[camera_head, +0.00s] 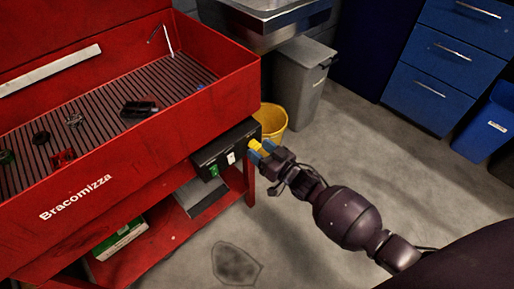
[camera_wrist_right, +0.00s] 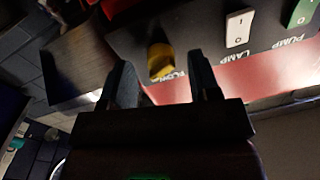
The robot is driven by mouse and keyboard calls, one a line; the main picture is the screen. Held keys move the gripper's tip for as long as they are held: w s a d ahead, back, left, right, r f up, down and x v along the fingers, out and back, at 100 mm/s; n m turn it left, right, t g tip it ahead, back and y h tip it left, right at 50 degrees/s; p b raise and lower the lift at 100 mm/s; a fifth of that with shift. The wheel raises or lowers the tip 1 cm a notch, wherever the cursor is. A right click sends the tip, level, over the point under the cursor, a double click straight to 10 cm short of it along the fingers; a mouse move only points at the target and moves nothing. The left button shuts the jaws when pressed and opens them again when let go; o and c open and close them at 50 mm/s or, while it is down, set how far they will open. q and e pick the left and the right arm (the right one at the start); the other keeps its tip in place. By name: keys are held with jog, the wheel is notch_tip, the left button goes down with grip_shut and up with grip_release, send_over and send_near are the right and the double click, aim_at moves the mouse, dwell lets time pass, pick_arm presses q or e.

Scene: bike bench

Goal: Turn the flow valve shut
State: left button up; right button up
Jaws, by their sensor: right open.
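The flow valve is a yellow knob (camera_wrist_right: 160,60) on the dark control box (camera_head: 222,152) at the right end of the red bench. In the right wrist view it sits beside a partly hidden white label. It also shows as a small yellow patch in the head view (camera_head: 254,144). My right gripper (camera_head: 264,151) is open at the box's right end. In the right wrist view its two dark fingers stand on either side of the knob, with visible gaps. Whether they reach around it in depth is hard to tell. My left gripper is not in view.
A white LAMP switch (camera_wrist_right: 239,28) and a green PUMP switch (camera_wrist_right: 302,12) sit beside the knob. A yellow bucket (camera_head: 272,118) and a grey bin (camera_head: 301,78) stand behind the box. The bench tray (camera_head: 228,82) holds small parts.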

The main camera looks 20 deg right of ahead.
jog(key=shift+w+a, duration=0.25)
jog(key=shift+w, duration=0.35)
jog(key=shift+c, duration=0.4)
jog(key=c, duration=0.8)
jog(key=shift+r, duration=0.1)
